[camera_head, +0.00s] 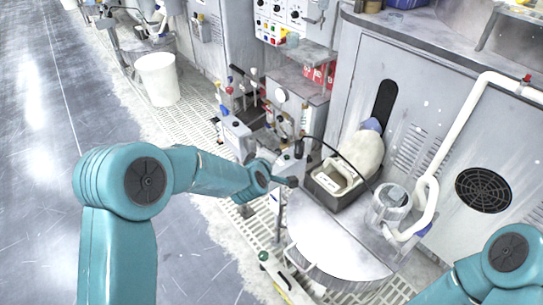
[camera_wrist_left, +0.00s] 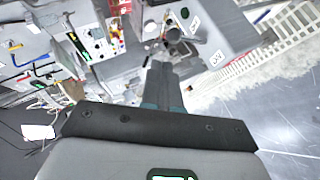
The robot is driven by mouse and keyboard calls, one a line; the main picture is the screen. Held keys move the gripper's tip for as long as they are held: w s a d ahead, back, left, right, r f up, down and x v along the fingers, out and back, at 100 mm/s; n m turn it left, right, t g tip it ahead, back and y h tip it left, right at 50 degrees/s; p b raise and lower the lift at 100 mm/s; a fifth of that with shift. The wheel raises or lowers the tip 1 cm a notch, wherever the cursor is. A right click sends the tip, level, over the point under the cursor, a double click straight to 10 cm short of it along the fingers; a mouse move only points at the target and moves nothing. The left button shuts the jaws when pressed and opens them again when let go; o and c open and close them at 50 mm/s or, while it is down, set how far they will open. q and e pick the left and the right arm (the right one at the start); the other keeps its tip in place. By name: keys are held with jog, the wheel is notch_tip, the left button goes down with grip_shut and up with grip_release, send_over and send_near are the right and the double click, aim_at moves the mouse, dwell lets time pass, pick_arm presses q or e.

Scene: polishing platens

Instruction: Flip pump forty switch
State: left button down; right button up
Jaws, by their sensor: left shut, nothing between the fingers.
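My left gripper (camera_head: 291,181) reaches in from the left, its fingers together and empty, close to a small grey box with dark parts on top (camera_head: 288,163). In the left wrist view the closed fingers (camera_wrist_left: 160,68) point at a grey control box (camera_wrist_left: 225,28) that carries small white labels and dark knobs or switches (camera_wrist_left: 174,35). I cannot read the labels well enough to tell which switch is pump forty. The fingertips are close to the knobs; I cannot tell whether they touch. My right arm shows at the lower right; its gripper is out of view.
A round pale platen (camera_head: 335,242) lies just right of my left gripper. A grey bin (camera_head: 328,191) with a pale bag, a black hose and a white pipe (camera_head: 432,190) are beyond it. A white bucket (camera_head: 158,79) stands at the back left. The floor at left is clear.

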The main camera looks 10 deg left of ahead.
pick_arm(q)
jog(key=r+v, duration=0.1)
jog(key=v, duration=0.5)
jog(key=shift+d+p, duration=0.15)
jog(key=shift+p, duration=0.15)
jog(key=shift+r, duration=0.1)
